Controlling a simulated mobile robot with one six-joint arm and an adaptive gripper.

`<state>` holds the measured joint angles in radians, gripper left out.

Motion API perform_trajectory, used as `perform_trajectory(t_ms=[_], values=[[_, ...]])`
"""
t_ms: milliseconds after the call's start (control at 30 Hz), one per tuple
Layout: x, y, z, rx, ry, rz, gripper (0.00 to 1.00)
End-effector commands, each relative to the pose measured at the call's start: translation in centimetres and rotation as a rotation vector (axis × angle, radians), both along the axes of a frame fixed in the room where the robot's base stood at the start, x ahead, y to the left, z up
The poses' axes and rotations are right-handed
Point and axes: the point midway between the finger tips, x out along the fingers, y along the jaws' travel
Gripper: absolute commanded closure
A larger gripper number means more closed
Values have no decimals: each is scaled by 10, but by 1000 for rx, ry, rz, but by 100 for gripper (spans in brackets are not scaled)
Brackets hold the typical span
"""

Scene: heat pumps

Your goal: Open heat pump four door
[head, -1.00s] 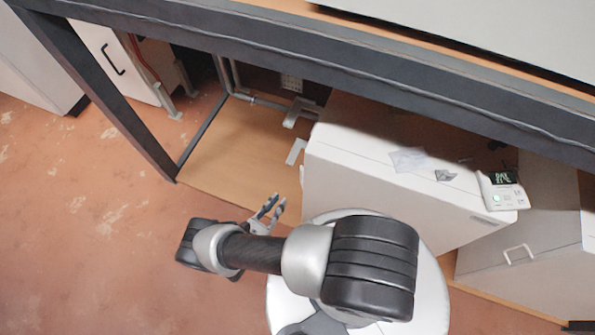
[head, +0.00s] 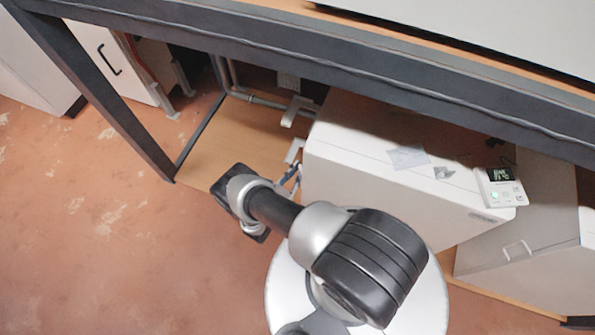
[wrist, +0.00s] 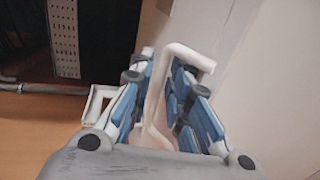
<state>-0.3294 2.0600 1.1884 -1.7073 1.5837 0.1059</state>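The white heat pump unit (head: 375,155) stands on the wooden shelf under the dark frame. I cannot make out a "four" label. My gripper (head: 290,178) is at its left side in the head view, partly hidden behind my wrist. In the wrist view, my gripper (wrist: 166,85) has its blue and grey fingers on both sides of a pale, bent handle (wrist: 188,56). The handle runs between the fingers beside the unit's white face (wrist: 255,75). I cannot tell whether the fingers touch the handle.
A small white controller (head: 502,190) lies on the unit's right end. Another white unit with a handle (head: 517,250) is to the right. The dark frame post (head: 110,115) and top beam (head: 300,68) bound the shelf. Pipes (head: 265,102) run behind. The floor at left is clear.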

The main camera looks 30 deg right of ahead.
Motion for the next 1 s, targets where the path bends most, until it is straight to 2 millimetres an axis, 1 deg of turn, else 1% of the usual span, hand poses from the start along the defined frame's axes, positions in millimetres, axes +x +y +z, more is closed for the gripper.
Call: perform_trajectory(t_ms=[100,133,367,1000], values=[[0,0,0,0,0,0,83],[0,0,0,0,0,0,84],[0,0,0,0,0,0,100],[0,1,0,0,0,1,100]])
